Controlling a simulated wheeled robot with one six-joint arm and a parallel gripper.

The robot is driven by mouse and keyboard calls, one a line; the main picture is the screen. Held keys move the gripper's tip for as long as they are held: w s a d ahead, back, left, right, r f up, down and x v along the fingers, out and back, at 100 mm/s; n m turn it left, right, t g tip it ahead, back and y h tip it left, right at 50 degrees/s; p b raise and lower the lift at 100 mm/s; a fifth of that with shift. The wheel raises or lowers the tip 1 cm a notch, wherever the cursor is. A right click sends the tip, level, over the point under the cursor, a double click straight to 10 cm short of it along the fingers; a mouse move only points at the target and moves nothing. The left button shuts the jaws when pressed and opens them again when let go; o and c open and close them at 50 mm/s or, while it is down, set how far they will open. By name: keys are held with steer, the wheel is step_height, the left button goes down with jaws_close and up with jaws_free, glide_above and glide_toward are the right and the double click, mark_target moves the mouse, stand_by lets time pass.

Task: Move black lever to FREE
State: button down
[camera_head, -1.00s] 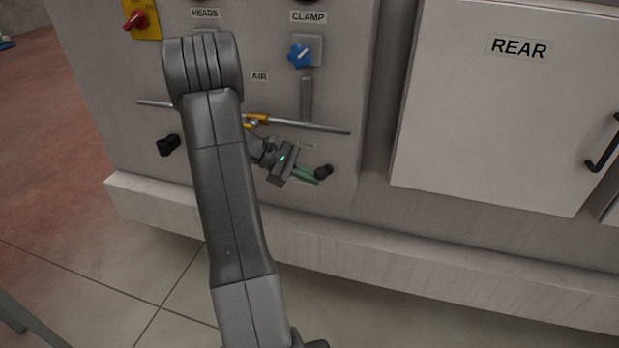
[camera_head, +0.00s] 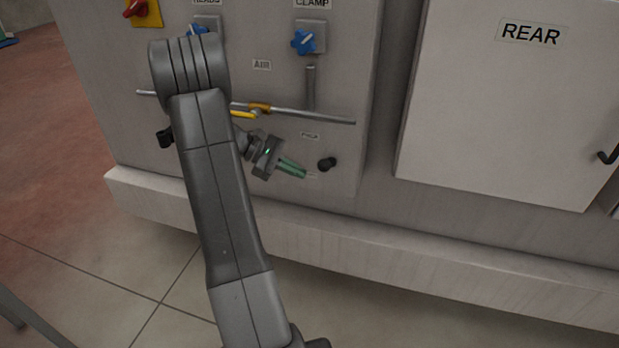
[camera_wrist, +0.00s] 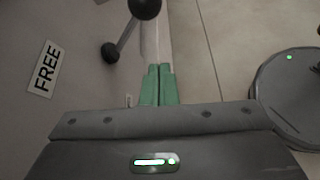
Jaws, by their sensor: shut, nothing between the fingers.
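The black lever (camera_head: 327,164) is on the lower right of the grey panel in the head view, its dark ball end toward me. In the wrist view its black ball knob (camera_wrist: 145,8) is at the top edge, with a thin rod running to a black hub (camera_wrist: 110,52) on the panel. The FREE label (camera_wrist: 43,68) is on the panel to the left of the hub. My gripper (camera_head: 303,172) has green fingers, shut and empty, just left of the lever and apart from it. The fingers (camera_wrist: 159,68) also show in the wrist view, below the knob.
A horizontal pipe with a yellow-handled valve (camera_head: 243,114) runs above my gripper, under the AIR label (camera_head: 262,65). A blue CLAMP knob (camera_head: 303,41) is higher up. Another black handle (camera_head: 165,137) is at left. The REAR door (camera_head: 490,110) is at right. A ledge (camera_head: 400,243) juts out below.

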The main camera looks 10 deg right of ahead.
steer(key=v, duration=0.5)
steer(key=shift+w+r, duration=0.2)
steer(key=shift+w, duration=0.2)
